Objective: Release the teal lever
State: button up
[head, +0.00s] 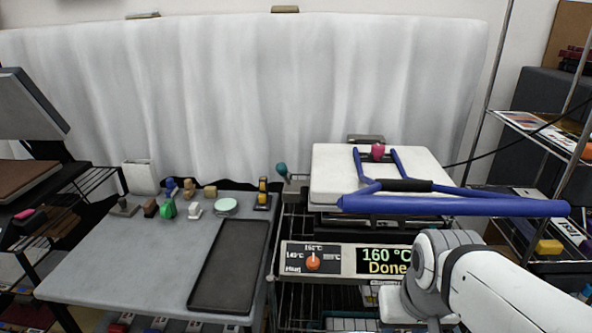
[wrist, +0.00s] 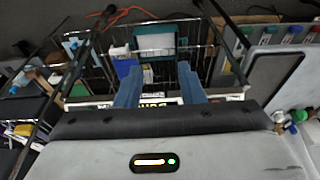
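The teal lever (head: 282,170) shows in the head view as a small teal knob on a short stem, at the left side of the heat press (head: 330,175). I cannot make it out for sure in the wrist view. My gripper (wrist: 165,66) shows in the wrist view with two blue fingers apart and nothing held between them. In the head view my white arm comes in at the lower right, below and right of the lever; the fingers cannot be made out there. The press display (head: 384,261) reads "160 °C Done".
A blue handle frame (head: 460,206) with a black grip crosses above the press. Left is a grey table (head: 140,265) with a black tray (head: 229,265) and several small objects near its back edge. Wire shelves (head: 545,140) stand at the right.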

aim_at(281, 168)
jog(key=u, duration=0.4)
jog(key=k, duration=0.85)
jog(key=u, duration=0.2)
jog(key=i, duration=1.5)
jog(key=z, duration=0.05)
